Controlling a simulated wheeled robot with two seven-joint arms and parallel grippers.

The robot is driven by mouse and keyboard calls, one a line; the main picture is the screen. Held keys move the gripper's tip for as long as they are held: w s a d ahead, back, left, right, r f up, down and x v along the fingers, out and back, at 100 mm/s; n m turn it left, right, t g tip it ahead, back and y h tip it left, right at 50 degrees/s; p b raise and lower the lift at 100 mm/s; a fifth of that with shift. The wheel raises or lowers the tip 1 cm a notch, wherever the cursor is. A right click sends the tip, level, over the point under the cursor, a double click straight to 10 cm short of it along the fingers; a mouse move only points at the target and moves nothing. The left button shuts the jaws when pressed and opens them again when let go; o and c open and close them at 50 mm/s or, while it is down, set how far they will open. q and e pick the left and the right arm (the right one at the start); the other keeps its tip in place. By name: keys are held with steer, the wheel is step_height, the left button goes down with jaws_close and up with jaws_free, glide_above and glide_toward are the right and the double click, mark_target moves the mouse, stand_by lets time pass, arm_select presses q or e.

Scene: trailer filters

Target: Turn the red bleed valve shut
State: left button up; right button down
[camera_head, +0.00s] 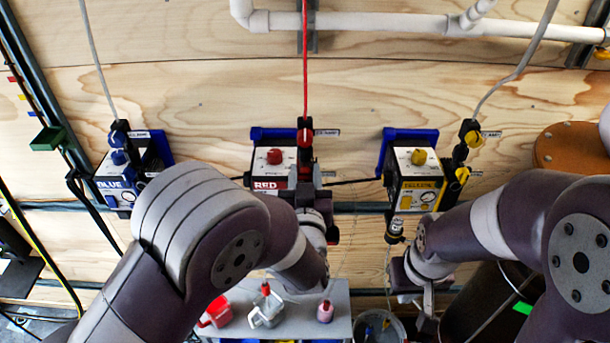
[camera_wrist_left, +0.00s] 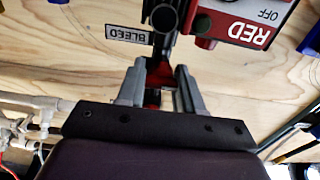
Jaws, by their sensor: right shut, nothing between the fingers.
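The red bleed valve (camera_wrist_left: 158,74) shows in the left wrist view beside the BLEED label (camera_wrist_left: 129,35), partly hidden by my left fingers. My left gripper (camera_wrist_left: 160,85) has one finger on each side of its red part; whether they press on it is unclear. In the head view, my left gripper (camera_head: 314,192) is at the right side of the RED unit (camera_head: 270,172), and my wrist hides much of the valve. My right gripper (camera_head: 428,298) is shut and empty, low in front of the yellow unit (camera_head: 412,175).
A blue unit (camera_head: 118,180) is on the wall at left. A grey shelf (camera_head: 340,300) below holds a red cup (camera_head: 217,312), a clear jug (camera_head: 266,310) and a pink bottle (camera_head: 325,311). A bucket (camera_head: 378,325) stands beside it. A red line (camera_head: 305,60) runs down to the RED unit.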

arm_select(q)
steer(key=shift+m, duration=0.7)
steer(key=o, duration=1)
steer(key=shift+o, duration=0.2)
steer(key=shift+s, duration=0.4)
steer(key=s+b, duration=0.2)
steer(key=s, duration=1)
